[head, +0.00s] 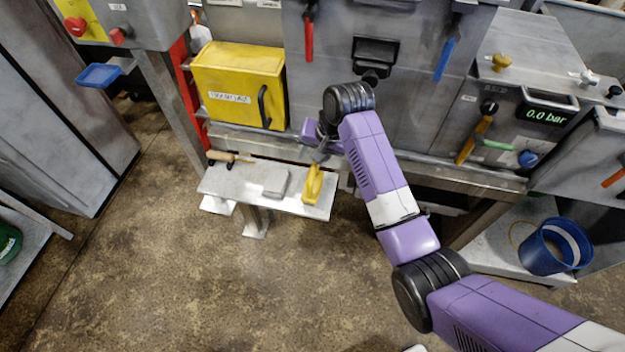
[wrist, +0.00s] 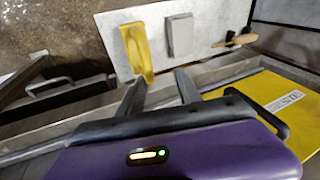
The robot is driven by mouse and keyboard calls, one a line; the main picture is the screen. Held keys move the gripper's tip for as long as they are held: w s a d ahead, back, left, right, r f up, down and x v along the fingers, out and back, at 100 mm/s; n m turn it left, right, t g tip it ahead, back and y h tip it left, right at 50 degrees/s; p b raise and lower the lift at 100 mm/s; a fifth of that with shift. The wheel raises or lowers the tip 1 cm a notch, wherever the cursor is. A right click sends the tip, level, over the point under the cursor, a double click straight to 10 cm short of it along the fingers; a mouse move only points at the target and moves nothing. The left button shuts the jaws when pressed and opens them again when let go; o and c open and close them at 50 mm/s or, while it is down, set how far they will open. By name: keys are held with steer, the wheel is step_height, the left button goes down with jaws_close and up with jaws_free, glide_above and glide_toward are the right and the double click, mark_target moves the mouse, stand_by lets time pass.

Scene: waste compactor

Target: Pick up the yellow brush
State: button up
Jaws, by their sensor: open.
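The yellow brush (head: 313,184) lies on the right part of a small pale shelf (head: 233,188), lengthwise from back to front. It also shows in the wrist view (wrist: 138,52), near the top centre. My gripper (head: 318,157) is above the shelf, close to the back end of the brush. In the wrist view my gripper (wrist: 158,80) has its two fingers spread apart with nothing between them. The brush's near end is just beyond the left finger. I cannot tell how high the fingers are above the brush.
A grey block (head: 276,183) and a wooden-handled tool (head: 228,157) lie left of the brush on the shelf. A yellow box with a black handle (head: 238,87) stands behind. The machine front with levers (head: 400,100) rises behind my arm. The floor before the shelf is clear.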

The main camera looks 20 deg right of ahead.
mark_target(313, 172)
steer(key=shift+s+a+f+m+g+p, duration=0.15)
steer(key=shift+f+g, duration=0.3)
steer(key=shift+f, duration=0.6)
steer(key=shift+s+a+f+m+g+p, duration=0.1)
steer(key=shift+s+f+g+p, duration=0.25)
steer(key=shift+f, duration=0.7)
steer(key=shift+s+a+f+m+g+p, duration=0.15)
steer(key=shift+f+g, duration=0.35)
steer(key=shift+f, duration=0.55)
jaws_close()
